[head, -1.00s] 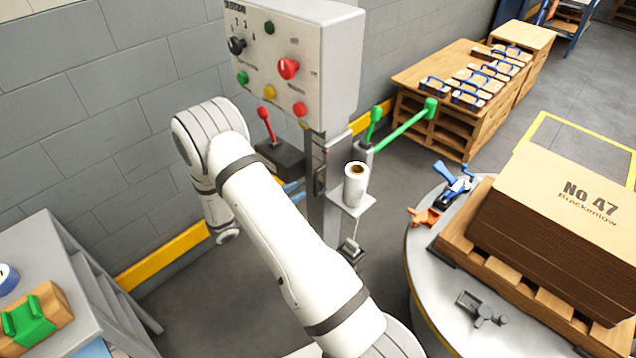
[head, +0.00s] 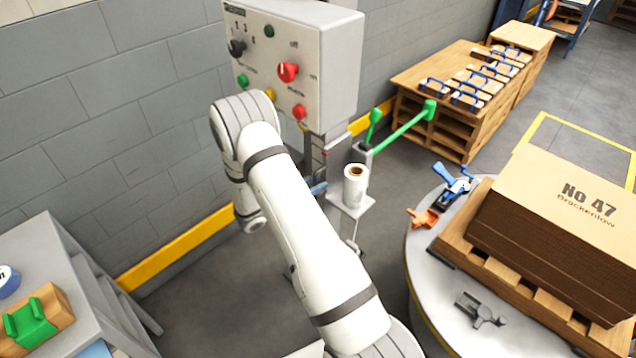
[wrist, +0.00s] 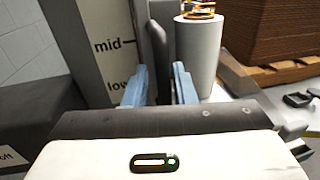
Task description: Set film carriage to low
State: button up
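The film carriage (head: 354,206) is a small grey shelf on the mast, with a white film roll (head: 355,186) upright on it. The roll also shows in the wrist view (wrist: 198,55), right of my fingers. The mast's pale scale plate (wrist: 105,30) carries the marks "mid" and, below it, "low". My gripper (wrist: 162,88) has its two blue fingers apart, close in front of the mast. A dark grey upright part shows between and behind them; I cannot tell whether they touch it. In the head view my arm hides most of the gripper.
A control box (head: 300,60) with knobs and buttons is above the mast. A green lever arm (head: 402,128) reaches out at its right. A round turntable (head: 425,275) with a pallet of stacked cardboard (head: 560,240) stands at right.

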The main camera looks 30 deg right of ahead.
jog(key=c, duration=0.4)
jog(key=shift+r, duration=0.1)
grip_shut()
notch_tip(320, 180, down, 11)
jog(key=b, duration=0.8)
jog(key=shift+f, duration=0.2)
jog(key=shift+a, duration=0.1)
jog(key=o, duration=0.6)
grip_release()
jog(key=shift+w+f, duration=0.1)
jog(key=shift+f, duration=0.05)
